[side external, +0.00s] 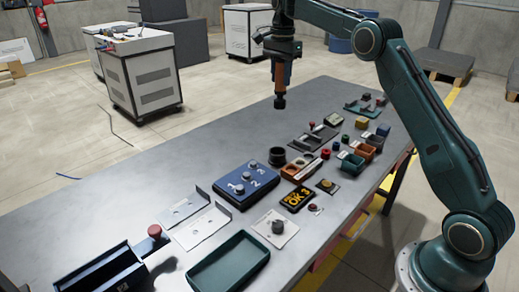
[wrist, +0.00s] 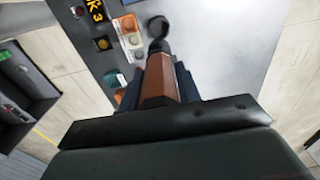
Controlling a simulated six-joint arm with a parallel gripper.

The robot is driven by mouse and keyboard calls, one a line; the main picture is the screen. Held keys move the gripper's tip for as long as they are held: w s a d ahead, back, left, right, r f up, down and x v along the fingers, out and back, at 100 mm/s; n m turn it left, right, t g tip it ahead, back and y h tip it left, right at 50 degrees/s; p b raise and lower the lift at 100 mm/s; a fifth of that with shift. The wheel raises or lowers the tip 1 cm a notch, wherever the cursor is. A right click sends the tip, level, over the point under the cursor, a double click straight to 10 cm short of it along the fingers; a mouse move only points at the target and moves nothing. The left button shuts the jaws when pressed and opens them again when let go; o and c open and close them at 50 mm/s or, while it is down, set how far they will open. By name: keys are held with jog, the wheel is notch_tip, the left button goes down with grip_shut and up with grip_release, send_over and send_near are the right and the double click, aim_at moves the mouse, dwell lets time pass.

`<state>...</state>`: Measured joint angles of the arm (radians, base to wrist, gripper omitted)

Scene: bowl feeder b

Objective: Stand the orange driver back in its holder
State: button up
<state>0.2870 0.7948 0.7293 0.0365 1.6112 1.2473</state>
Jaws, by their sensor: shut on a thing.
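The orange driver (side external: 282,76) hangs upright from my gripper (side external: 283,60), with its black lower end pointing down, above the table and apart from it. In the wrist view the driver (wrist: 160,88) runs forward between the two dark fingers of my gripper (wrist: 162,72), which is shut on it. A dark round cup (side external: 278,157), which looks like the holder, stands on the table below and slightly nearer the camera. In the wrist view this cup (wrist: 157,22) shows just past the driver's black end, partly covered by it; its inside cannot be made out clearly.
A blue numbered block (side external: 242,186) stands left of the cup. An orange tray (side external: 298,172), a black "OK 3" display (side external: 297,199) and several small trays and parts crowd the right side. A green tray (side external: 228,262) lies at the front. The table's left far strip is bare.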

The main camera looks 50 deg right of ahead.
aim_at(280, 99)
notch_tip(280, 99, down, 16)
jog(key=shift+r, duration=0.25)
dwell(0.4)
jog(key=shift+f, duration=0.1)
jog(key=shift+f, duration=2.05)
jog(key=shift+f, duration=0.15)
jog(key=o, duration=1.1)
jog(key=shift+c, duration=0.2)
notch_tip(280, 99, up, 12)
jog(key=shift+f, duration=0.1)
jog(key=shift+r, duration=0.2)
